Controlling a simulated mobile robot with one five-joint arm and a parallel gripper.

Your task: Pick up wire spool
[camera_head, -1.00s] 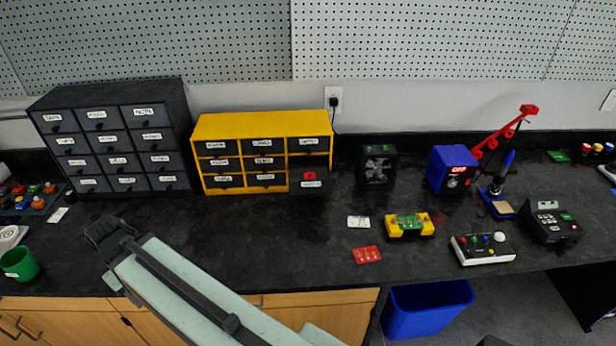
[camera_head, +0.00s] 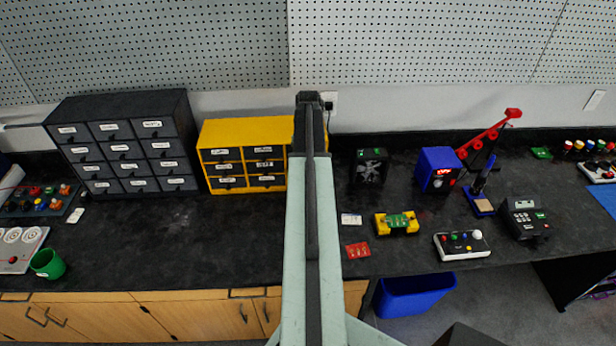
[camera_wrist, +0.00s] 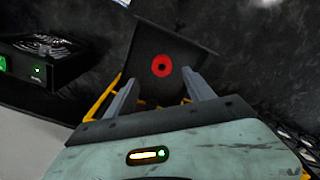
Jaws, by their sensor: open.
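The wire spool (camera_wrist: 162,65) is a small red ring with a dark centre. In the wrist view it lies in an open dark drawer (camera_wrist: 150,38) of the yellow cabinet. My gripper (camera_wrist: 160,80) is open and empty, its two grey fingers pointing toward the drawer with the spool seen between and just beyond their tips. I cannot tell how far above the spool they are. In the head view my arm hides the spool and the open drawer; the yellow cabinet (camera_head: 240,132) shows to the left of it.
A dark drawer cabinet (camera_head: 122,140) stands left of the yellow one. A black fan box (camera_head: 369,166) stands close on the right; a blue power unit (camera_head: 437,169) and a yellow-green board (camera_head: 397,223) are farther right. The pegboard wall is behind. The counter's front left is mostly clear.

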